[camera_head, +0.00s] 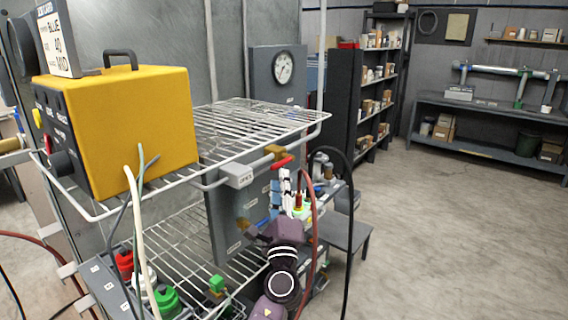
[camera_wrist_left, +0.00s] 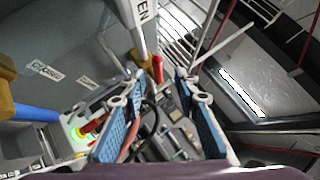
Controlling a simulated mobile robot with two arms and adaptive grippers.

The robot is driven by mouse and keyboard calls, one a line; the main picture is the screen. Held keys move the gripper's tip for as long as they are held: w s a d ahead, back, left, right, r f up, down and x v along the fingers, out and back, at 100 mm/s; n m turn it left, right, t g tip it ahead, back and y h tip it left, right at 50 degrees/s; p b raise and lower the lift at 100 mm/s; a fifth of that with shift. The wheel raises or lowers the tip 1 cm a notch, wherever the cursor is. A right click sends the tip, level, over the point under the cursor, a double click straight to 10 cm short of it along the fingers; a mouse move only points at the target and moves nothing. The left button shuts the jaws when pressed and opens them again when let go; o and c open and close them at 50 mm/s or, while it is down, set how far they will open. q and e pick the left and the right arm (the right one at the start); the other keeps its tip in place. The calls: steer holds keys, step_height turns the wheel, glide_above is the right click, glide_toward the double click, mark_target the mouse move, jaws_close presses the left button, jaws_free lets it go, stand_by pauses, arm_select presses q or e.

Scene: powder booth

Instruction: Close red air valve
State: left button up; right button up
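The red air valve has a brass body (camera_head: 276,152) and a red lever (camera_head: 282,163). It sits at the right end of a grey pipe below the upper wire shelf, beside a label reading OPEN (camera_head: 240,177). My left gripper (camera_head: 287,190) is just below the lever, pointing up. In the left wrist view the gripper (camera_wrist_left: 160,112) is open, its two blue-padded fingers apart. The red lever (camera_wrist_left: 157,68) shows beyond the fingertips, roughly between them; I cannot tell whether they touch. A CLOSED label (camera_wrist_left: 47,71) is on the grey panel. My right gripper is not in view.
A blue-handled valve (camera_wrist_left: 35,113) is left of my gripper in the wrist view. The wire shelf (camera_head: 215,125) carries a yellow box (camera_head: 150,120). Red and black hoses (camera_head: 349,215) hang close to the arm. The floor at right (camera_head: 440,230) is clear.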

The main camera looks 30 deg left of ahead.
mark_target(278, 164)
arm_select(q)
steer(key=p+x, duration=0.2)
steer(key=x, duration=0.4)
steer(key=shift+w+a, duration=0.1)
steer(key=shift+a, duration=0.1)
steer(key=shift+w+a, duration=0.2)
steer(key=shift+a, duration=0.05)
jaws_close()
